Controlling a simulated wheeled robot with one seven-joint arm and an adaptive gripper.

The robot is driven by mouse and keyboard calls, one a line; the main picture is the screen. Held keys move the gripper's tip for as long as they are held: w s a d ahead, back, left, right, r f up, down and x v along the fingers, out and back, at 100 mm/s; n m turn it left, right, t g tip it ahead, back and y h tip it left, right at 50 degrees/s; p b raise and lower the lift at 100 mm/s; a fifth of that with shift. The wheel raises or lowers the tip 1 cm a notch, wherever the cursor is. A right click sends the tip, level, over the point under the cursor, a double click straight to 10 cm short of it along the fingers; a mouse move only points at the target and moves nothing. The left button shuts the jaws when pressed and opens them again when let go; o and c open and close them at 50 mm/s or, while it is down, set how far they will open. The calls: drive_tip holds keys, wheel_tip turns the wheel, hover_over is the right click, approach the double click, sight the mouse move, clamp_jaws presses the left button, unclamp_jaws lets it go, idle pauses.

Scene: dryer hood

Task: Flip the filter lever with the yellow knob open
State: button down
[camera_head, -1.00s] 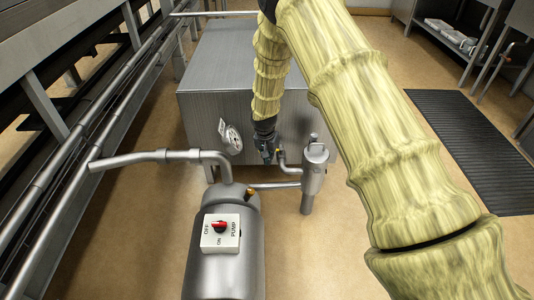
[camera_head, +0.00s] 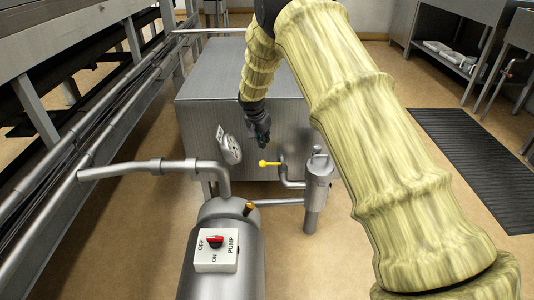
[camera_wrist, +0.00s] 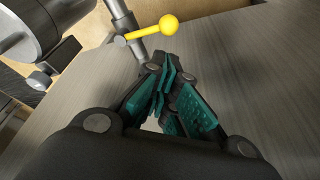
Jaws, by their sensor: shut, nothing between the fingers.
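The lever with the yellow knob (camera_head: 263,164) sits on the pipe beside the grey filter canister (camera_head: 317,180). In the head view it points left, roughly level, with the knob at its free end. In the wrist view the yellow knob (camera_wrist: 169,25) is beyond my fingertips, and its arm runs left to the pipe. My gripper (camera_head: 261,140) is above the knob in the head view, apart from it. In the wrist view my gripper (camera_wrist: 167,78) has its teal-padded fingers shut with nothing between them.
A large metal box (camera_head: 250,95) is behind. The tank with the pump switch box (camera_head: 216,250) is in front. Open floor (camera_head: 350,265) lies right of the tank.

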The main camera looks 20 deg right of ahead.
sight(271, 164)
drive_tip(key=b+x, duration=0.4)
drive_tip(key=x, duration=0.6)
